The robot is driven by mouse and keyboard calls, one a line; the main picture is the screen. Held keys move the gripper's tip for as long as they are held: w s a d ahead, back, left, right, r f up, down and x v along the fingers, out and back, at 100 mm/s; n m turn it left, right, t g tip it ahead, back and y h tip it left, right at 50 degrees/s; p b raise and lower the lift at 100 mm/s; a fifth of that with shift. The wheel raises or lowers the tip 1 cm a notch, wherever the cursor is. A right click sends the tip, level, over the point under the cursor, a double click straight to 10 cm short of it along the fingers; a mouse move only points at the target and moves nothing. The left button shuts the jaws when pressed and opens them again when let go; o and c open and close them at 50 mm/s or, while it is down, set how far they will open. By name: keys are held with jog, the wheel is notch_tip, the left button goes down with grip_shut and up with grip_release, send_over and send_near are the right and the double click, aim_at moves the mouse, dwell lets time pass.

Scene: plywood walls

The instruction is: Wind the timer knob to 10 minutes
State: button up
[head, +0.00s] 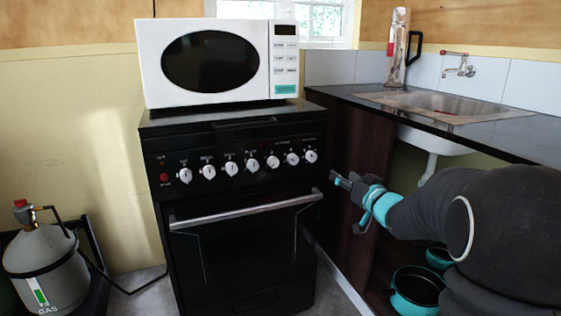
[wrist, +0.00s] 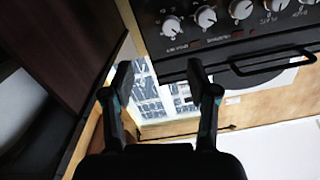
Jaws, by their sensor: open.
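The black stove's front panel carries a row of several white knobs, the rightmost (head: 310,156) being closest to my gripper. The labels are too small to read, so I cannot tell which knob is the timer or its setting. The wrist view shows the panel turned over, with the end knob (wrist: 171,25) at upper middle and a second knob (wrist: 206,16) beside it. My gripper (head: 346,203) is right of the stove, slightly lower than the knobs. In the wrist view its fingers (wrist: 159,77) are spread, empty and touching no knob.
A white microwave (head: 209,62) stands on the stove. The oven handle (head: 245,212) juts out below the knobs. A dark counter with a sink (head: 435,104) is at right, with teal-rimmed pots (head: 416,290) below. A gas cylinder (head: 45,265) stands at left.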

aim_at(313, 158)
jog(key=shift+m+y, duration=0.3)
jog(key=shift+m, duration=0.1)
jog(key=x, duration=0.4)
jog(key=a+x, duration=0.1)
jog(key=x, duration=0.9)
jog(key=shift+s+a+p, duration=0.1)
jog(key=shift+a+p, duration=0.2)
jog(key=shift+c, duration=0.3)
grip_shut()
